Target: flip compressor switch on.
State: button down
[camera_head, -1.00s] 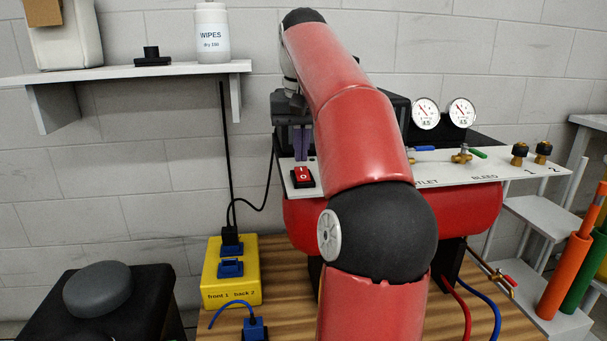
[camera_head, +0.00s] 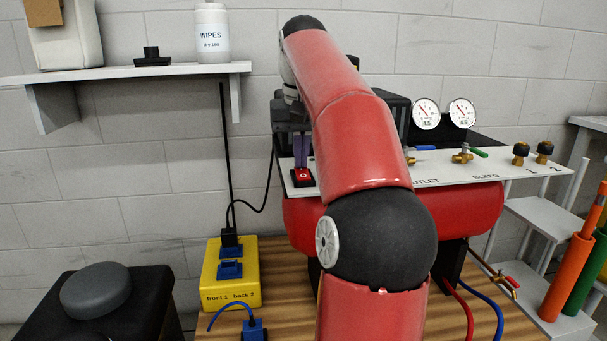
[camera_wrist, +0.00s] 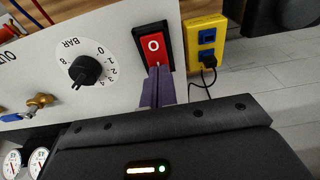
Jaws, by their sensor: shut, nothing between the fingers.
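The compressor switch (camera_head: 304,176) is a red rocker in a black frame at the left end of the white panel (camera_head: 460,170). My gripper (camera_head: 301,165) is shut and empty, its purple fingers pointing down at the far end of the rocker. In the wrist view the fingertips (camera_wrist: 158,70) overlap the end of the switch (camera_wrist: 154,42) opposite the "O" mark and hide that end. They look to be on or very close to the rocker; contact cannot be told for certain.
A pressure knob (camera_wrist: 86,70) sits beside the switch. Gauges (camera_head: 444,113), valves with blue and green levers (camera_head: 463,155) and black knobs (camera_head: 520,153) lie to the right. A yellow outlet box (camera_head: 232,280) stands on the wooden bench at lower left. My arm hides the panel's middle.

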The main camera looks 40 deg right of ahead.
jog(key=shift+f, duration=0.2)
notch_tip(320, 180, up, 5)
jog(key=p, duration=0.4)
jog(key=shift+f+p, duration=0.1)
jog(key=shift+p, duration=0.2)
jog(key=shift+r, duration=1.15)
jog(key=a+f+n+h, duration=0.1)
jog(key=a+f+n, duration=0.15)
jog(key=a, duration=0.55)
jog(key=a+f+n+h, duration=0.1)
jog(key=a+f, duration=0.2)
jog(key=a, duration=0.5)
jog(key=s+a+f+n+t+y, duration=0.1)
jog(key=s+a+f+t, duration=0.1)
jog(key=s+a+f, duration=0.3)
jog(key=s+a+f+n+t+y, duration=0.2)
jog(key=s+a+f, duration=0.3)
jog(key=s+f, duration=0.4)
notch_tip(320, 180, down, 5)
jog(key=shift+s+f, duration=0.1)
jog(key=shift+s, duration=0.25)
